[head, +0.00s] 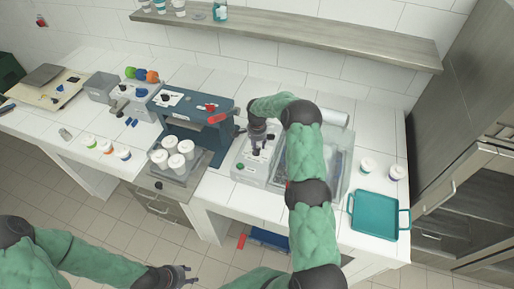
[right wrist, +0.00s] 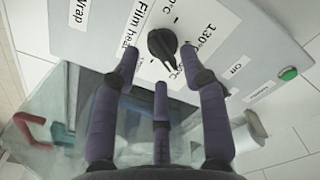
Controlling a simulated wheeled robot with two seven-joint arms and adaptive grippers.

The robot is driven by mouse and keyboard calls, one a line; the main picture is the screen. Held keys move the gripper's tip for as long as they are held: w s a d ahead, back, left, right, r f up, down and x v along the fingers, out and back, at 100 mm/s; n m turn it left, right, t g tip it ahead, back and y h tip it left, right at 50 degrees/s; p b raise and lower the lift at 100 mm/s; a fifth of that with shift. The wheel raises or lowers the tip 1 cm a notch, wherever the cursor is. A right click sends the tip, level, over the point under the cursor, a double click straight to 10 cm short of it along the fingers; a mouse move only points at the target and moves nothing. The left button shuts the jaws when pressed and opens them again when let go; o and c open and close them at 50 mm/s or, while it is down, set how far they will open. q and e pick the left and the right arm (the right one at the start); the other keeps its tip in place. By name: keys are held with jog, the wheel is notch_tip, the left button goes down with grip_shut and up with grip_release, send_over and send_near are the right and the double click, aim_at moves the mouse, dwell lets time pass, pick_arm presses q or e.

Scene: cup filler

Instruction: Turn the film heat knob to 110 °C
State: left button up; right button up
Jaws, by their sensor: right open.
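The film heat knob (right wrist: 162,43) is a black dial on a pale control panel (right wrist: 220,40) in the right wrist view, beside a "Film heat" label. A "130°C" label lies to its right and a partly cut-off "°C" label above it. I cannot tell which label its pointer faces. My right gripper (right wrist: 159,58) is open, with two purple fingertips on either side of the knob's lower part and a third finger below; contact is unclear. In the head view my right gripper (head: 258,141) is over the machine's panel (head: 246,172). My left gripper (head: 183,276) hangs low at the bottom, away from the counter.
A green button (right wrist: 289,73) and an "Off" label sit on the same panel. A clear-walled bin (head: 338,165) stands right of the panel, behind my right arm. A blue-grey press (head: 205,128) stands left. A teal tray (head: 375,215) lies at the right.

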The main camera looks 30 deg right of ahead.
jog(key=shift+f, duration=1.15)
grip_shut()
